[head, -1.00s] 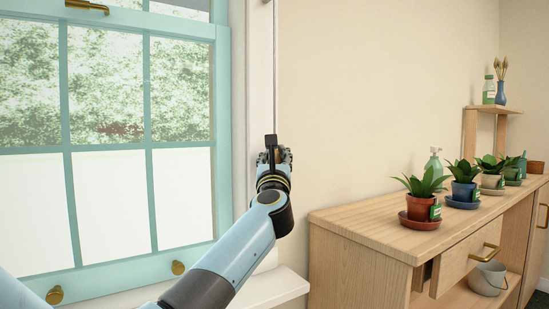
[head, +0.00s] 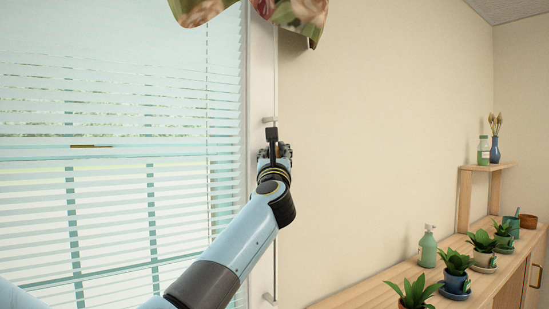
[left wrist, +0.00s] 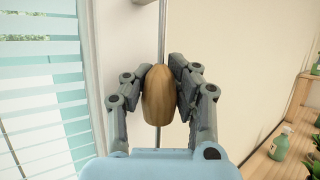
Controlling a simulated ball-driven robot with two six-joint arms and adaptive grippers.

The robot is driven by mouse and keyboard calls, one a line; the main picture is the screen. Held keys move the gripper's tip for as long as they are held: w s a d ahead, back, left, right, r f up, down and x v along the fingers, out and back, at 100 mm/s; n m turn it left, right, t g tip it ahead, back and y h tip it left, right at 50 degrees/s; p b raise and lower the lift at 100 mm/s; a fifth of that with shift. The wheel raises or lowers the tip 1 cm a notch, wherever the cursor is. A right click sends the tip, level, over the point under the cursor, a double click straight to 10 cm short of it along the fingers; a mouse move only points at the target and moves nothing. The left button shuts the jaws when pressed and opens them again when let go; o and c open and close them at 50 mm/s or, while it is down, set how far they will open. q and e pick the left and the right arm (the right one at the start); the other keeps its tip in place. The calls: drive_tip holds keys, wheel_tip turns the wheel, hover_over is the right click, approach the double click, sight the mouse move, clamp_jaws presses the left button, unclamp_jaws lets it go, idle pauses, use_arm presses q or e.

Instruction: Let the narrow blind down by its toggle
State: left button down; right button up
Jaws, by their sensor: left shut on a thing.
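The narrow blind (head: 120,205) hangs over the window at left in the head view, with pale slats from the top of the view to near the bottom. It also shows at the left of the left wrist view (left wrist: 40,90). The wooden toggle (left wrist: 158,95) is brown and egg-shaped, upright between both fingers in the left wrist view. A thin grey cord or rod (left wrist: 162,30) runs vertically behind it. My left gripper (head: 273,152) is shut on the toggle beside the window frame; it hides the toggle in the head view. My right gripper is not in view.
A floral valance (head: 290,15) hangs above. At right, a wooden cabinet (head: 375,290) carries several potted plants and a green pump bottle (head: 427,248). A small raised shelf (head: 490,168) stands farther back. The wall between gripper and cabinet is clear.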

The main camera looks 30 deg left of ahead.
use_arm(q)
drive_tip(key=shift+r+p, duration=0.75)
drive_tip(key=shift+r, duration=0.6)
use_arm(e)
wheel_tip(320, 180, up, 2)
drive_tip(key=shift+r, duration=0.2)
use_arm(q)
drive_tip(key=c, duration=1.4)
unclamp_jaws()
drive_tip(key=shift+s+d, duration=0.1)
drive_tip(key=o, duration=0.4)
drive_tip(key=shift+s+d+r, duration=0.1)
drive_tip(key=shift+s+r, duration=0.05)
drive_tip(key=shift+s, duration=0.05)
drive_tip(key=shift+o, duration=0.3)
drive_tip(key=shift+w, duration=0.15)
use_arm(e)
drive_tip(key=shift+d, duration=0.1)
